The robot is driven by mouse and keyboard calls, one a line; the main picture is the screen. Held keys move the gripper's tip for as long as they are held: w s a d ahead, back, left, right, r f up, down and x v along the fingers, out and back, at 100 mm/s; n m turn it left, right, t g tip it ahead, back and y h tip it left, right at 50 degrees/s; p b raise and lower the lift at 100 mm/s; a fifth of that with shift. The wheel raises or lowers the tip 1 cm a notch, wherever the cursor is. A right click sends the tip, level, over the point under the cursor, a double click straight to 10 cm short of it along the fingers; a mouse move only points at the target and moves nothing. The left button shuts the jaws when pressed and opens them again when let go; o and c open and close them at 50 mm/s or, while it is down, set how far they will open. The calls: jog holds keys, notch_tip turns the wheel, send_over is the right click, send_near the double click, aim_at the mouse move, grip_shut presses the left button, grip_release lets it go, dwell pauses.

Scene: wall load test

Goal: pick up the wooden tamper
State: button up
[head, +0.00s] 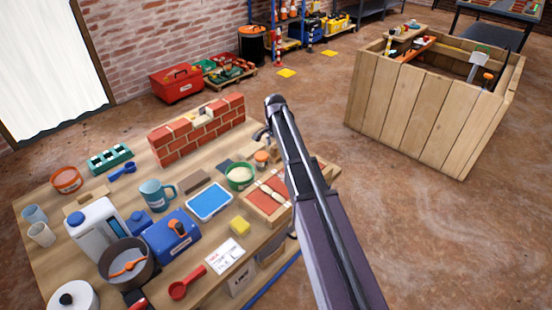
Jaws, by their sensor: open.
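A pale wooden piece with a handle-like shape (270,191) lies on a red-surfaced wooden tray (250,212) at the table's right side. It may be the wooden tamper, but it is too small to be sure. My gripper (261,134) is at the end of my arm, near the right end of the small brick wall (178,144). It is open, with nothing visible between its fingers. It is apart from the pale wooden piece, which lies below it in the picture. My arm hides part of the table's right edge.
The wooden table (50,190) is crowded. A large wooden crate (420,110) stands right, across open floor.

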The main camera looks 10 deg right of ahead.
jog(key=shift+f+b, duration=0.9)
jog(key=shift+f, duration=0.3)
grip_shut()
